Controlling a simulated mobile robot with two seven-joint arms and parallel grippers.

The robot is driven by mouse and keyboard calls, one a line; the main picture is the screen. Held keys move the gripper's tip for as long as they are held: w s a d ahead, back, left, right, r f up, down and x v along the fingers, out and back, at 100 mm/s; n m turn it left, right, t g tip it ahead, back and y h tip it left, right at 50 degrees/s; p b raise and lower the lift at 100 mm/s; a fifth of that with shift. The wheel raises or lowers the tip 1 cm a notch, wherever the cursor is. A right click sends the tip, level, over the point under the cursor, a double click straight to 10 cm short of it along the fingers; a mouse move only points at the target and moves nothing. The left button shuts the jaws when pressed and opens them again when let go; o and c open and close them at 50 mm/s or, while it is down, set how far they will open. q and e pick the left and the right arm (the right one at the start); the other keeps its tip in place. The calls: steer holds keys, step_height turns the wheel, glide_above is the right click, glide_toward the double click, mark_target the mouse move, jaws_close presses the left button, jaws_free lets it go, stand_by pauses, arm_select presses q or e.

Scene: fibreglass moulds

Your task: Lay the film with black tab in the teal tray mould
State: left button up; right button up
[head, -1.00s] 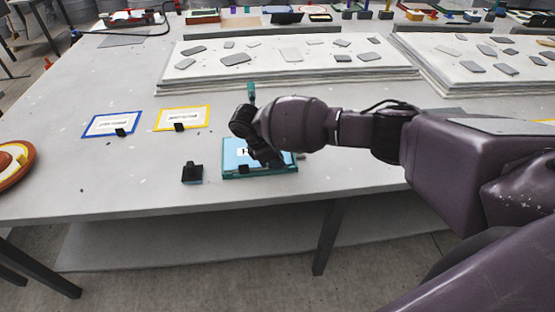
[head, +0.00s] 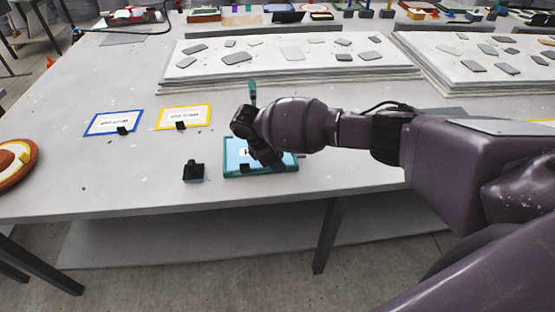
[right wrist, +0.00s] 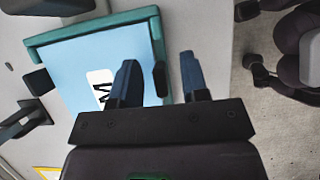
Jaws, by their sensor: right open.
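The teal tray mould (head: 228,173) lies flat near the table's front edge. Its rim also shows in the right wrist view (right wrist: 90,27). A light blue sheet with a white label, seemingly the film (right wrist: 75,65), lies inside the rim. A black tab (right wrist: 160,78) stands at the tray's edge. My right gripper (right wrist: 160,78) is open, with one finger on each side of the tab and a gap to each. In the head view my right wrist hides part of the tray and film. My left gripper is out of view.
A small black block (head: 193,173) stands just left of the tray. Blue-framed (head: 91,131) and yellow-framed (head: 160,122) sheets with black clips lie farther left. A stacked slab with grey pieces (head: 215,73) lies behind.

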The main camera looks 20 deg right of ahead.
steer(key=v, duration=1)
steer(key=shift+a+r+p, duration=0.2)
steer(key=shift+r+p, duration=0.15)
steer(key=shift+p, duration=0.05)
steer(key=shift+w, duration=0.15)
